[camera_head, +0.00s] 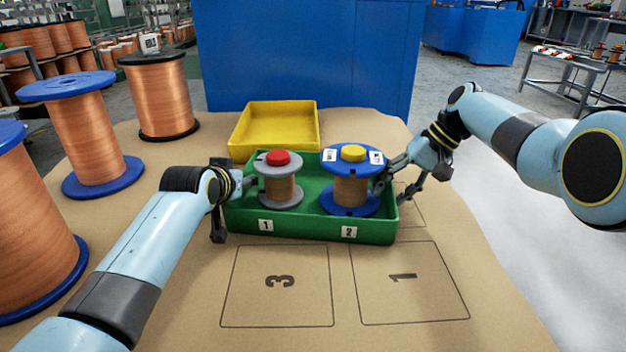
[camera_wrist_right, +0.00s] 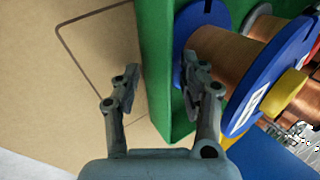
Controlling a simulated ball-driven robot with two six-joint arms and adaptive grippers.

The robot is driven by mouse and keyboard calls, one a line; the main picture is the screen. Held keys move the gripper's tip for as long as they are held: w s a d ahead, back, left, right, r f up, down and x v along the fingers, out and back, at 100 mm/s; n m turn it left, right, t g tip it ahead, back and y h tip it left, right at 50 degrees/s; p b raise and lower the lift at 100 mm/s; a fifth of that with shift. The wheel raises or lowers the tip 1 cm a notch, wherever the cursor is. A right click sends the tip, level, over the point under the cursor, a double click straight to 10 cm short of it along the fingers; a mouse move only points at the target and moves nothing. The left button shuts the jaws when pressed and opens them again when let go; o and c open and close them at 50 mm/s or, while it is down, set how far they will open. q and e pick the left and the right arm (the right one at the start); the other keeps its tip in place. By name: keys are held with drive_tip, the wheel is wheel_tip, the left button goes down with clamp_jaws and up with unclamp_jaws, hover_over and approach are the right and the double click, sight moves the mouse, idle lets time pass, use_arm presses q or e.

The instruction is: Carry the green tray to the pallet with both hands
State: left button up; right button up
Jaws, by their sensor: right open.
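The green tray (camera_head: 305,229) sits level on a tan surface, labels 1 and 2 on its front wall. Inside stand a grey-flanged copper spool with a red knob (camera_head: 278,158) and a blue-flanged copper spool with a yellow knob (camera_head: 353,153). My left gripper (camera_head: 246,184) is at the tray's left wall; its fingers are partly hidden, so its opening is unclear. My right gripper (camera_head: 392,190) is open at the right wall. In the right wrist view its fingers (camera_wrist_right: 160,90) straddle the green wall (camera_wrist_right: 156,50), one outside and one inside beside the blue flange. No pallet is clearly identifiable.
A yellow tray (camera_head: 273,128) lies empty behind the green one. Large copper spools (camera_head: 85,130) stand at the left. Outlined spaces marked 3 (camera_head: 279,305) and 1 (camera_head: 425,300) in front are clear. A blue cabinet (camera_head: 310,55) stands behind.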

sight(222, 207)
use_arm(q)
drive_tip(key=v, duration=1.1)
drive_tip(key=shift+s+r, duration=0.15)
drive_tip(key=shift+s, duration=0.2)
use_arm(e)
drive_tip(key=v, duration=1.2)
